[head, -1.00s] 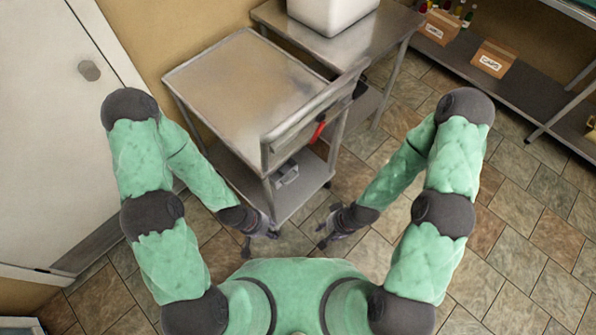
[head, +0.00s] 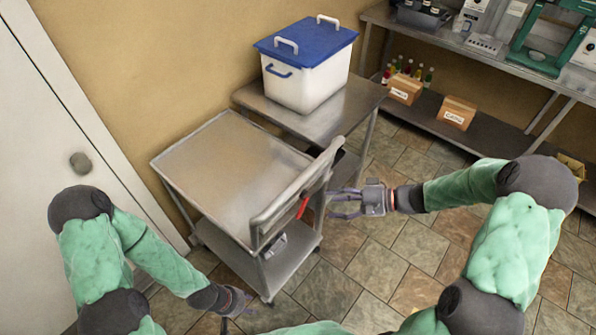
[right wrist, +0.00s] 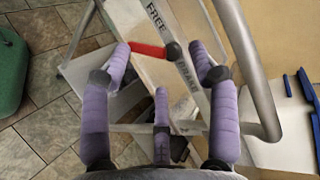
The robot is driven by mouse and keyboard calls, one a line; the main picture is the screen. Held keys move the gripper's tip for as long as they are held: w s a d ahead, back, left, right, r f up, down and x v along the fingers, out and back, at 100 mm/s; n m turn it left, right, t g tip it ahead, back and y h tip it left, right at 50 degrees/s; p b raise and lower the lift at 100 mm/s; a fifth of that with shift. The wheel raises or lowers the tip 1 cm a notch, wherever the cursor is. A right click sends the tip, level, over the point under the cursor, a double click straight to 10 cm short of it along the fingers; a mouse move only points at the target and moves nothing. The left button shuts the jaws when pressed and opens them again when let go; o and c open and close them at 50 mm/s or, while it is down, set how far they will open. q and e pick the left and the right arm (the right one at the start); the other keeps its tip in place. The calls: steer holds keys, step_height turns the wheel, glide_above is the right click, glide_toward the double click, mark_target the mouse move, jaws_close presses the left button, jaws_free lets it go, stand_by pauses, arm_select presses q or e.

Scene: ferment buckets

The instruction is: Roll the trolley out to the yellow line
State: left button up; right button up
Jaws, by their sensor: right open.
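The steel trolley (head: 225,165) stands by the wall, with a flat, empty top and a lower shelf. Its push handle (head: 295,195) is raised on its right side. A red brake lever (head: 303,207) sits below the handle. It also shows in the right wrist view (right wrist: 148,50), beside a plate lettered FREE and BRAKE. My right gripper (head: 340,204) is open and empty, just right of the handle and lever, with its fingers towards them. My left gripper (head: 238,308) is low in front of the trolley; its opening is unclear. No yellow line shows.
A steel table (head: 345,108) with a blue-lidded white bucket (head: 305,80) stands behind the trolley. A white door (head: 70,120) is at the left. Shelving with cardboard boxes (head: 455,113) and bottles is at the back right. Tiled floor (head: 390,250) is clear right of the trolley.

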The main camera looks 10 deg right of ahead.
mark_target(307, 177)
step_height(307, 177, up, 6)
steer(key=w+d+t+y, duration=0.1)
steer(key=w+d+t, duration=0.1)
steer(key=x, duration=0.5)
steer(key=b+x, duration=0.1)
steer(key=x, duration=0.4)
steer(key=shift+w+a+r, duration=0.15)
steer(key=shift+w+a, duration=0.2)
steer(key=shift+d, duration=0.1)
jaws_close()
